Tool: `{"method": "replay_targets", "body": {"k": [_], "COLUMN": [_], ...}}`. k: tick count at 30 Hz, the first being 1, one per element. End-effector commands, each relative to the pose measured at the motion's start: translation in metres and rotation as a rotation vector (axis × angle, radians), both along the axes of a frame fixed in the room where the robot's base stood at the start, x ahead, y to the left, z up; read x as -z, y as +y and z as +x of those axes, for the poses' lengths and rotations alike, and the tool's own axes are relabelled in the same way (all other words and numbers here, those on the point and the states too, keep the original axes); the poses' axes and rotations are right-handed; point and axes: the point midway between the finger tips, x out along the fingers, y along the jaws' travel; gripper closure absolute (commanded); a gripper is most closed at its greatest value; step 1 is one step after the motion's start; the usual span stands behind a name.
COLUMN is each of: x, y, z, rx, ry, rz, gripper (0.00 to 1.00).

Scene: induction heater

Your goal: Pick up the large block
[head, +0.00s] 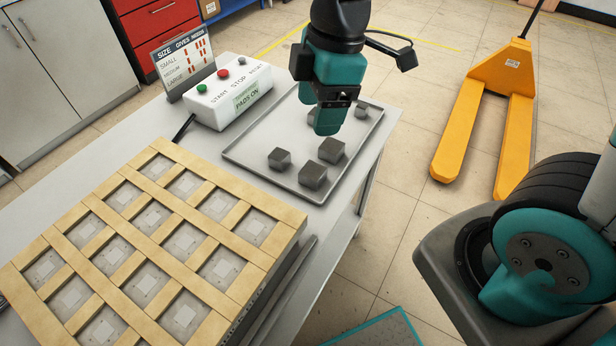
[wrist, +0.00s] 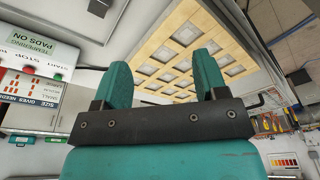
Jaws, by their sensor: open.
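Several dark grey blocks of differing size lie on a grey metal tray (head: 250,160) in the head view. Two look largest: the front block (head: 312,176) and the block just behind it to the right (head: 331,150); I cannot tell which is larger. A smaller block (head: 279,159) sits to their left and another small block (head: 361,109) at the back right. One more block (head: 313,117) is partly hidden behind my gripper (head: 328,126). My gripper is above the tray's back half. In the wrist view my gripper (wrist: 163,64) has its fingers apart with nothing between them.
A wooden grid with square pads (head: 150,250) covers the table's front left. A white button box (head: 228,95) and a size sign (head: 184,62) stand behind the tray's left end. A yellow pallet jack (head: 490,110) is on the floor at right.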

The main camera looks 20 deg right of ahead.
Motion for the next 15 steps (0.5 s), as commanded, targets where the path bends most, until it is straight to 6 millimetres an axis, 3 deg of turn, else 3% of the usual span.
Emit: {"method": "replay_targets", "body": {"k": [1, 6, 10, 15], "x": [0.016, 0.052, 0.068, 0.086], "y": [-0.003, -0.015, -0.021, -0.024], "z": [0.015, 0.053, 0.068, 0.073], "rx": [-0.12, -0.49, -0.659, -0.735], "ry": [-0.012, -0.046, -0.052, -0.05], "rz": [-0.033, -0.122, -0.16, -0.174], "gripper": [0.34, 0.34, 0.34, 0.34]}}
